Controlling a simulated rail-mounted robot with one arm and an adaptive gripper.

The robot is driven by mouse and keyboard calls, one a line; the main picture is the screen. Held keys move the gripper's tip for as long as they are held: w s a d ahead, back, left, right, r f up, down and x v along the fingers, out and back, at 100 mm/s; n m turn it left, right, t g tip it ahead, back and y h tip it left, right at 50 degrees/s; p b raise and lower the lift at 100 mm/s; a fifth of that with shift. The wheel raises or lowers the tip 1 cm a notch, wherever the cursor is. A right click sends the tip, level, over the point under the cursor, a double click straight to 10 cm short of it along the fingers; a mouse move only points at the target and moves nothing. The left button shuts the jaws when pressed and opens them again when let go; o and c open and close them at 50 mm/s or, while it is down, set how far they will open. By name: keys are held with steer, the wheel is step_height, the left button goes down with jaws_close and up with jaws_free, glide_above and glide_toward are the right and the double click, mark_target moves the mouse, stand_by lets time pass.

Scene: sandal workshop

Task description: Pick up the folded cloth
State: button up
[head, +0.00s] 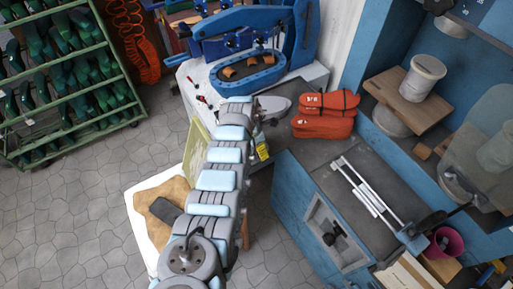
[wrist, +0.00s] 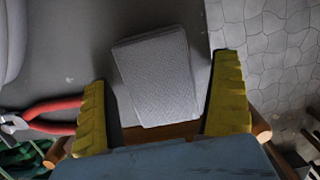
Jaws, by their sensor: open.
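The folded cloth (wrist: 157,72) is a pale grey, textured, roughly rectangular stack on a dark grey surface in the wrist view. My gripper (wrist: 163,70) is open, with one yellow finger on each side of the cloth. Gaps show on both sides, and the fingers do not visibly grip it. The height of the fingertips above the surface is hard to tell. In the head view, my gripper (head: 262,149) shows only as a small yellow part beside my arm at the bench. I cannot make out the cloth there; my arm may hide it.
Red-handled pliers (wrist: 50,112) lie left of the left finger. Orange folded bundles (head: 324,124) sit on the bench right of my gripper. A blue machine (head: 250,72) stands behind. A green shoe rack (head: 72,88) is at left. Tiled floor (wrist: 270,45) shows beyond the surface's right edge.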

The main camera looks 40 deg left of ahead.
mark_target(254, 153)
steer(key=c, duration=1.1)
steer(key=shift+r, duration=0.2)
steer(key=shift+c, duration=0.2)
steer(key=shift+r+p, duration=0.3)
steer(key=shift+r, duration=1.25)
steer(key=shift+s+d+r, duration=0.3)
steer(key=shift+s+r, duration=0.2)
steer(key=shift+r, duration=0.2)
steer(key=shift+s+d+r, duration=0.25)
steer(key=shift+s+r, duration=0.2)
steer(key=shift+r, duration=0.2)
steer(key=shift+s+d+r, duration=0.3)
steer(key=shift+s+r, duration=0.2)
steer(key=shift+r, duration=0.2)
steer(key=s+d+r+p, duration=0.5)
steer(key=s+p, duration=0.4)
steer(key=p, duration=0.3)
steer(key=shift+s+r, duration=0.2)
steer(key=shift+r, duration=0.25)
